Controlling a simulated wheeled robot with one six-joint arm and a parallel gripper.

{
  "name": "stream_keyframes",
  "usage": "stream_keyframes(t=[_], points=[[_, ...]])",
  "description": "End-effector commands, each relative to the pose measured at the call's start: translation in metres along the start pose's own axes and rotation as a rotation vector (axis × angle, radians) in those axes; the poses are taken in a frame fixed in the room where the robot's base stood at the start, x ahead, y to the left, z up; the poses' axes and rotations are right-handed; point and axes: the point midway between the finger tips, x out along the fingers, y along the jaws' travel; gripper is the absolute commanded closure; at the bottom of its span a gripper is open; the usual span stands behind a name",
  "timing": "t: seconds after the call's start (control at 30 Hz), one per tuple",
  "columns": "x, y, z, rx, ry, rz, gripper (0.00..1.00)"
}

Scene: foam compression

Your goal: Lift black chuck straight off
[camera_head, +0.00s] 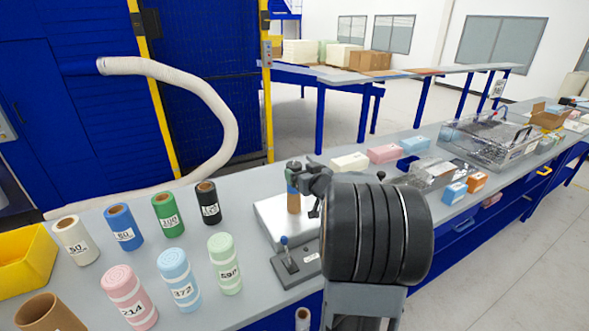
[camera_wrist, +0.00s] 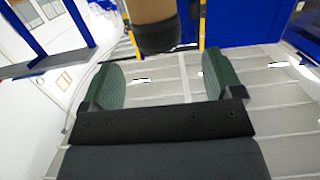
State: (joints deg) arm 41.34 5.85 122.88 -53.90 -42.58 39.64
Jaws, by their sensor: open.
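A black cylinder (camera_head: 208,203) with a brown top and a white label stands upright on the bench in the head view, behind the lighter rolls. A brown cylinder (camera_head: 293,202) with a dark end stands on the metal plate. In the wrist view, a tan cylinder with a black end (camera_wrist: 158,36) lies beyond my fingertips; it appears to be the same one. I cannot tell which of these dark parts is the chuck. My gripper (camera_wrist: 160,68) is open and empty, its green-padded fingers wide apart. In the head view my arm partly hides it beside the brown cylinder.
A metal plate (camera_head: 270,222) and a small base with a blue-knobbed lever (camera_head: 286,252) lie close to my arm. Several coloured rolls, including a pink one (camera_head: 128,296), stand to the left. A yellow bin (camera_head: 27,262) sits at far left. Foam blocks and a clear box (camera_head: 490,140) lie right.

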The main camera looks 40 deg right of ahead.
Motion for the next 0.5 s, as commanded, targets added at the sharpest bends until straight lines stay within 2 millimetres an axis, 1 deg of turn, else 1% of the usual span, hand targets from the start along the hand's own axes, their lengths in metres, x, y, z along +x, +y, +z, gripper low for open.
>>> stream_keyframes(t=[0.03, 0.27, 0.5], points=[[0.005, -0.001, 0.000, 0.000, 0.000, -0.001, 0.14], [0.017, 0.000, -0.001, 0.000, 0.000, -0.001, 0.14], [0.049, 0.001, 0.000, 0.000, -0.001, -0.001, 0.14]])
